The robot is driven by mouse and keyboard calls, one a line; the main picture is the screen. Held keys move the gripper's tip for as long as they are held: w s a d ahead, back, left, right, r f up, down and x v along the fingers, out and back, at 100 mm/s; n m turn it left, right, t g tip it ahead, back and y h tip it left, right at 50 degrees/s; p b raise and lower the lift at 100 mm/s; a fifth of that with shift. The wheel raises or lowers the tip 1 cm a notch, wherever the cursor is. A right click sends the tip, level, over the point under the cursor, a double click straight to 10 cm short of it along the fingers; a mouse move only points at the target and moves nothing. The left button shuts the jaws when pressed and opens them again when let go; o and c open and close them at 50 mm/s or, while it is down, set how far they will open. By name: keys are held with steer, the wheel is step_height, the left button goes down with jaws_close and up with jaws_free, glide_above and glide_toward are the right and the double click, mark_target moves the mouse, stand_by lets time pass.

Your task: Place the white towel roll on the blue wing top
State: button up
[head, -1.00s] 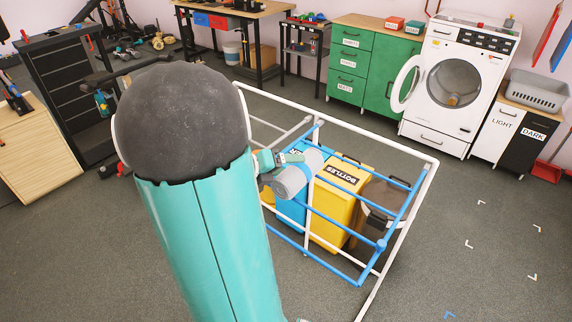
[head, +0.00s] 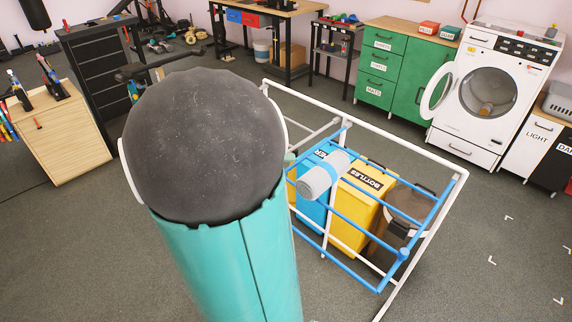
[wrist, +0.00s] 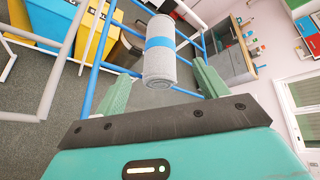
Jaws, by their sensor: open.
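The white towel roll (head: 322,176), pale grey-white with a blue band, lies across the bars of the blue wing top (head: 403,254) of the drying rack. It also shows in the wrist view (wrist: 160,58), ahead of my gripper (wrist: 161,88). My gripper is open, its two pale green fingers apart, with the roll beyond the gap and not clasped. In the head view my arm's large dark joint and teal link hide nearly all of the gripper.
The rack's white frame (head: 420,163) surrounds the wing. A yellow bottles bin (head: 352,215), a blue bin (head: 312,212) and a brown bin (head: 402,207) stand below it. A washing machine (head: 490,95) with its door open stands at the back right. Floor at front right is clear.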

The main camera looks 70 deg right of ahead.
steer(key=shift+w+a+r, duration=0.1)
steer(key=shift+a, duration=0.05)
steer(key=shift+w, duration=0.1)
steer(key=w+a+r+n+t+h, duration=0.2)
steer(key=w+a+r+n+t, duration=0.15)
steer(key=w+n+t, duration=0.55)
steer(key=w+a+r+n+t+h, duration=0.1)
steer(key=w+a+r+n+t, duration=0.35)
steer(key=w, duration=0.75)
steer(key=w+a+r+n+t+y, duration=0.3)
steer(key=w+a+n+t+y, duration=0.25)
steer(key=a+n+t, duration=0.55)
steer(key=s+a+f+n+g+y, duration=0.15)
steer(key=a+n+y, duration=0.25)
steer(key=a+n, duration=0.4)
steer(key=s+a+n+g+y, duration=0.1)
steer(key=a+n+g+y, duration=0.15)
steer(key=a+n, duration=0.5)
steer(key=s+a+f+n+g, duration=0.2)
steer(key=s+n, duration=0.3)
steer(key=s, duration=0.1)
steer(key=s+a+f+n+g, duration=0.2)
steer(key=s+f+n+g, duration=0.1)
steer(key=s+n, duration=0.3)
steer(key=shift+s+g+y, duration=0.35)
steer(key=shift+s+y, duration=0.05)
steer(key=shift+s, duration=0.35)
